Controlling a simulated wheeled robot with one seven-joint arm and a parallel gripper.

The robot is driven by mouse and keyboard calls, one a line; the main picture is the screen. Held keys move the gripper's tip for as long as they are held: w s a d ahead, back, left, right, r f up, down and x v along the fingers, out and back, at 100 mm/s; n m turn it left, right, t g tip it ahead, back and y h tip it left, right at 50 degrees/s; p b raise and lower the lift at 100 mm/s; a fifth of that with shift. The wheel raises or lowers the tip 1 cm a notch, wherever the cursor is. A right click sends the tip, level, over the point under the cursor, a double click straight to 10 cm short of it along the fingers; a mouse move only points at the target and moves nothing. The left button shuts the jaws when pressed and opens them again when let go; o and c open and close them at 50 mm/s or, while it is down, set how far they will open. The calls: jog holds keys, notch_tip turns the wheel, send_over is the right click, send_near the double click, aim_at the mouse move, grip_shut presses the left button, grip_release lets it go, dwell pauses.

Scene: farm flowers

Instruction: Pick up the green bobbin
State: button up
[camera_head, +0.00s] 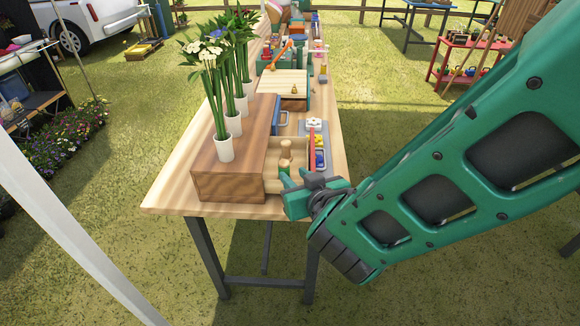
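I cannot make out a green bobbin for certain in the head view; small things near my gripper are partly hidden by it. My gripper (295,178) is at the near end of the wooden table, over the front of an open wooden compartment (272,186). Its two teal fingers point away from me and look apart, with nothing visible between them. A turned wooden piece (285,158) stands in the compartment just beyond the fingers. To the right, a small tray (318,168) holds yellow and blue pieces, too small to identify.
White vases (224,148) with flowers stand on a wooden box (243,180) left of my gripper. A blue-handled case (279,119), a board (283,82) and crowded small items lie farther along the table (175,185).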

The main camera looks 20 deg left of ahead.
aim_at(286, 168)
jog(key=x, duration=0.5)
jog(key=shift+w+d, duration=0.25)
jog(key=shift+f+x, duration=0.1)
jog(key=shift+x, duration=1.25)
jog(key=shift+f+x, duration=0.15)
jog(key=shift+x, duration=1.15)
jog(key=shift+s, duration=0.15)
jog(key=c, duration=0.7)
